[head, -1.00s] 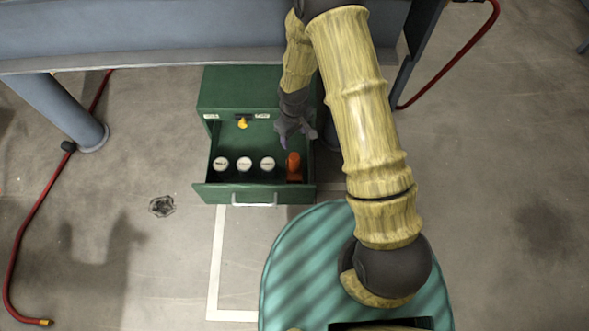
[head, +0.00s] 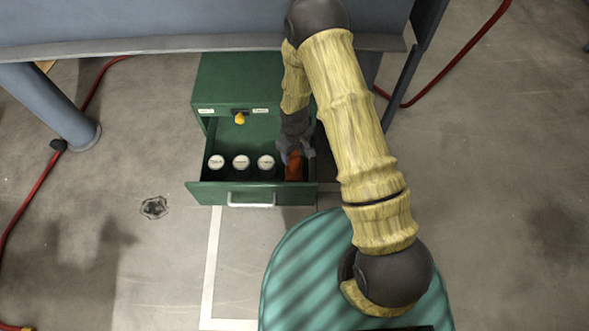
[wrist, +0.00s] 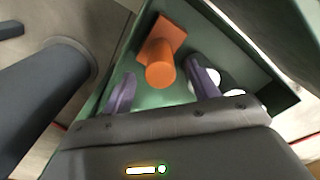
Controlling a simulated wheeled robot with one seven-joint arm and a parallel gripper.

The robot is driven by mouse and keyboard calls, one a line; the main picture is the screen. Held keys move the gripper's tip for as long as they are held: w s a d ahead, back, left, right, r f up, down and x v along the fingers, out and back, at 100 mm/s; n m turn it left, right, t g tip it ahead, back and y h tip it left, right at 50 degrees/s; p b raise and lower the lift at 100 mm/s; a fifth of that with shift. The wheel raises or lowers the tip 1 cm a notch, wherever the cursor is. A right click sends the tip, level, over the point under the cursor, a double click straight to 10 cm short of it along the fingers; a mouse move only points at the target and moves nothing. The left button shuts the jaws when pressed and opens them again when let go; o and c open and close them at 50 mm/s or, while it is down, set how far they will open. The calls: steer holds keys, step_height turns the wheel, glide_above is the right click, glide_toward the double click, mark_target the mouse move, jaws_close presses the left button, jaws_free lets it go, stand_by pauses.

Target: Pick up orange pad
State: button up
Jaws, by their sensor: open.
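The orange pad (head: 294,167) is in the right end of the open green drawer (head: 205,191), partly hidden by my gripper in the head view. In the wrist view the orange pad (wrist: 166,42) shows a flat block with a round knob facing the camera. My gripper (head: 292,156) is over that end of the drawer. Its two purple fingers are open in the wrist view (wrist: 163,86), one on each side of the pad's near end. The pad lies between and beyond the fingertips, and I see no contact.
Several white-topped containers (head: 241,162) stand in a row left of the pad, close to one finger. The green cabinet (head: 237,80) has a yellow knob (head: 240,118). A grey-blue bench (head: 180,25) overhangs it. Floor is open to the left.

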mark_target(294, 164)
step_height(294, 164, down, 5)
steer(key=b, duration=0.4)
steer(key=shift+f, duration=0.1)
steer(key=shift+c, duration=0.2)
stand_by(0.5)
jaws_close()
